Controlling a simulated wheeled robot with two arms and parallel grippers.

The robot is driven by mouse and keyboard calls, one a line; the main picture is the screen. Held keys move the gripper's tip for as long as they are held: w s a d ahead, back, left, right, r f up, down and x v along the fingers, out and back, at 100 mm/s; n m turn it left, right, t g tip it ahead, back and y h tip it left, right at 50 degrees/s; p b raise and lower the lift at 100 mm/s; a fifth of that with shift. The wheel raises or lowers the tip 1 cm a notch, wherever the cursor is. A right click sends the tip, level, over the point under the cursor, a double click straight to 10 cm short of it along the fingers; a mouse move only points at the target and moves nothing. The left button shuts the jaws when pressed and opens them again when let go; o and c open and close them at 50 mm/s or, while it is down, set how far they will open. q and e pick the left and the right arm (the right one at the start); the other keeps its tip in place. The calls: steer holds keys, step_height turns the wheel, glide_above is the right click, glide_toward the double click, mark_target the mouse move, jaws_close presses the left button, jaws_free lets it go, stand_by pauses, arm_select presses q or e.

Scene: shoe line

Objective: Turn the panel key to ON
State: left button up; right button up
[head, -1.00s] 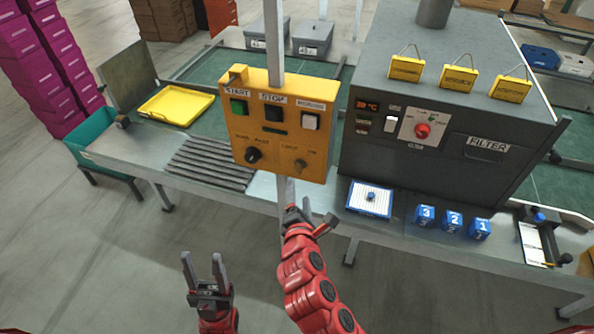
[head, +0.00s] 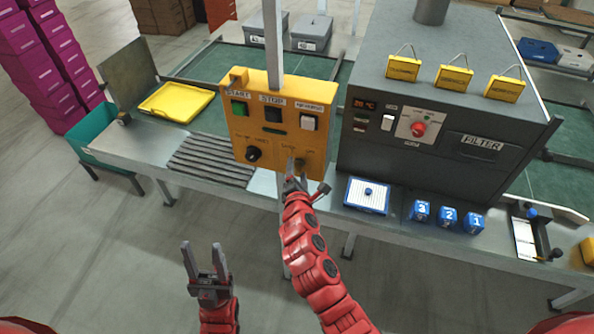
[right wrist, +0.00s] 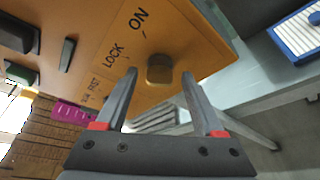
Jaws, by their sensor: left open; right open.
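The yellow-orange control panel (head: 278,125) stands on a post above the bench's front edge. Its brownish key knob (right wrist: 159,69) shows in the right wrist view beside the printed words LOCK and ON. Which word it points to is hard to tell. My right gripper (head: 297,168) is at the panel's lower right. In the right wrist view its open fingers (right wrist: 158,76) stand one on each side of the knob, with visible gaps. In the head view the fingers largely hide the knob. My left gripper (head: 202,250) is open and empty, low in front of the bench.
The panel also has a green START button (head: 239,108), a dark STOP button (head: 273,114), a white button (head: 308,123) and a black selector (head: 254,154). A grey machine (head: 440,125) stands close on the right. A blue-edged tray (head: 352,205) lies before it.

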steer(key=shift+c, duration=0.3)
jaws_close()
steer(key=shift+f+b, duration=0.15)
steer(key=shift+b, duration=0.35)
steer(key=shift+f+m+t+b, duration=0.1)
steer(key=shift+m+t+b, duration=0.75)
steer(key=shift+m+b, duration=2.75)
steer(key=shift+f+m+t+b, duration=0.1)
steer(key=shift+m+t+b, duration=0.8)
steer(key=shift+b, duration=5.4)
steer(key=shift+m+t+b, duration=0.85)
steer(key=shift+m+b, duration=1.35)
steer(key=shift+b, duration=2.75)
steer(key=shift+o, duration=0.3)
jaws_free()
